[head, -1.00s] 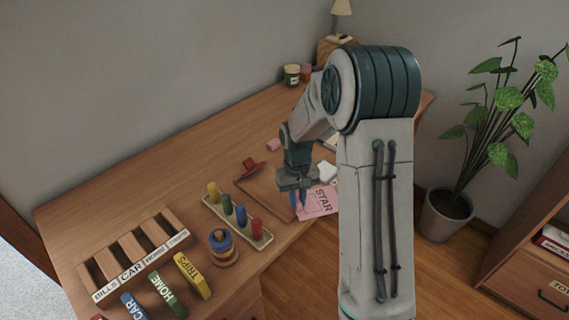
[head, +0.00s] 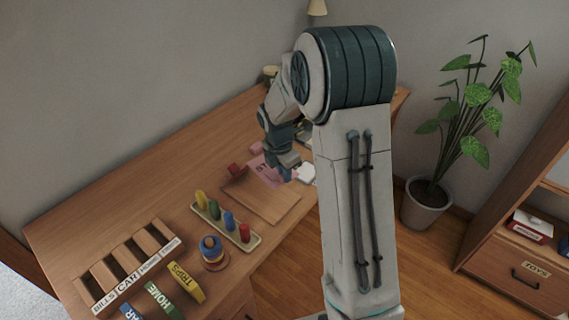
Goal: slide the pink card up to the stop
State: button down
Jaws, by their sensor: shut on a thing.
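The pink card (head: 264,171) lies at the far part of the wooden board (head: 262,203), close to the red stop (head: 234,169). I cannot tell whether card and stop touch. Dark lettering on the card is partly visible. My gripper (head: 288,175) is shut on the card's right edge. My gripper and arm hide that end of the card.
A labelled slotted rack (head: 128,262) and colored blocks are at the front left. A pink block (head: 256,147) and a white item (head: 306,173) lie nearby.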

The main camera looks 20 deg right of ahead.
aim_at(265, 194)
jog(key=n, duration=0.1)
jog(key=r+n, duration=0.1)
jog(key=shift+w+d+n, duration=0.1)
jog(key=shift+w+n, duration=0.1)
jog(key=shift+n, duration=0.2)
jog(key=f+b, duration=0.2)
jog(key=f, duration=0.1)
jog(key=f+b, duration=0.2)
jog(key=f, duration=0.1)
jog(key=f+b, duration=0.2)
jog(key=f, duration=0.1)
jog(key=shift+w+a+b, duration=0.3)
jog(key=shift+w+b, duration=0.05)
jog(key=shift+w, duration=0.05)
jog(key=shift+w+a+f+b, duration=0.3)
jog(key=shift+f+b, duration=0.2)
jog(key=shift+f, duration=0.25)
jog(key=shift+w+a+f+b, duration=0.2)
jog(key=shift+w+f+b, duration=0.25)
jog(key=shift+f, duration=0.25)
jog(key=shift+w+a+f+b, duration=0.3)
jog(key=shift+f+b, duration=0.2)
jog(key=shift+f, duration=0.25)
jog(key=shift+w+a+f+b, duration=0.1)
jog(key=shift+f+b, duration=0.1)
jog(key=shift+f, duration=0.15)
jog(key=shift+w+f+b, duration=0.1)
jog(key=shift+f+b, duration=0.05)
jog(key=shift+f, duration=0.2)
jog(key=shift+w, duration=0.1)
